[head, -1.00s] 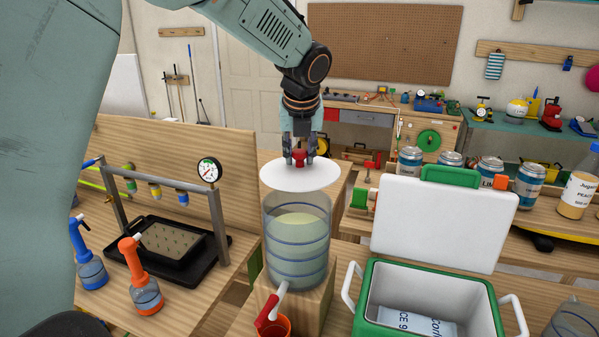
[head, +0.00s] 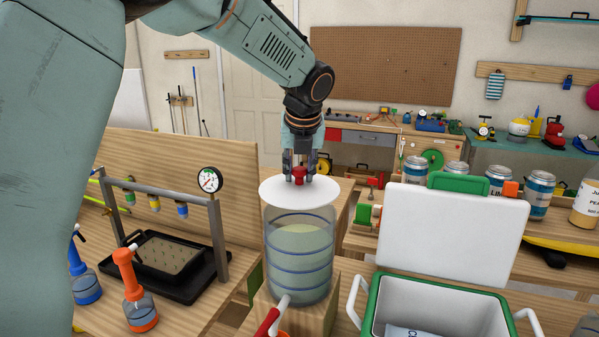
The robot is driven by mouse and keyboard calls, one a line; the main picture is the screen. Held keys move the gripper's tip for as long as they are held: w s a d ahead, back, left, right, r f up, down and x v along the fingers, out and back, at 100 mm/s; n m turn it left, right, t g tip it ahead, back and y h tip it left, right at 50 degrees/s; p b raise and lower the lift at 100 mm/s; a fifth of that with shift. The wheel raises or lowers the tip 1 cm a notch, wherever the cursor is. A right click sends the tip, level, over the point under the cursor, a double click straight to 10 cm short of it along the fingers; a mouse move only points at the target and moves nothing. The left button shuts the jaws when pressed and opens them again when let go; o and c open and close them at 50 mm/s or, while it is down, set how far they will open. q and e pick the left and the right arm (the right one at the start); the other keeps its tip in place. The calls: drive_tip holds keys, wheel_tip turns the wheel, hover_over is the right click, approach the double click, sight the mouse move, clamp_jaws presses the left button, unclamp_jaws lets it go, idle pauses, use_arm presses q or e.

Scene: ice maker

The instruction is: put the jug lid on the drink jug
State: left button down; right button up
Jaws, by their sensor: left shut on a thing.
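The jug lid (head: 299,194) is a white disc with a red knob (head: 299,173) at its middle. My left gripper (head: 299,176) is shut on the knob from above. The lid is level and lies over the mouth of the drink jug (head: 299,250), at or very near its rim; I cannot tell whether it touches all round. The jug is clear with blue rings and pale yellow-green liquid. It stands upright on a wooden block (head: 322,310), with a red-handled tap (head: 268,322) low at its front. My right gripper is not in view.
A white cooler with green trim (head: 440,295) stands open at the right, its lid upright behind. Cans (head: 539,192) stand farther back. At the left are a black tray (head: 170,262), a gauge frame (head: 222,240) and blue and orange spray bottles (head: 140,300).

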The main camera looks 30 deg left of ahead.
sight(300, 186)
use_arm(q)
wheel_tip(300, 186, down, 2)
drive_tip(key=shift+w+b, duration=0.15)
drive_tip(key=shift+b, duration=0.9)
drive_tip(key=shift+f, duration=1.05)
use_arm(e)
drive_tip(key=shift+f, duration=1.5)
use_arm(q)
drive_tip(key=shift+r, duration=0.1)
drive_tip(key=shift+p, duration=0.35)
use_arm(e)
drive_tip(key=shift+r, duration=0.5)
use_arm(q)
drive_tip(key=shift+p, duration=0.85)
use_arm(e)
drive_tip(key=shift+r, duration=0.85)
use_arm(q)
drive_tip(key=shift+f, duration=0.8)
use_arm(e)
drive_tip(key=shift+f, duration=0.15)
use_arm(q)
drive_tip(key=c, duration=0.9)
unclamp_jaws()
drive_tip(key=shift+c, duration=0.2)
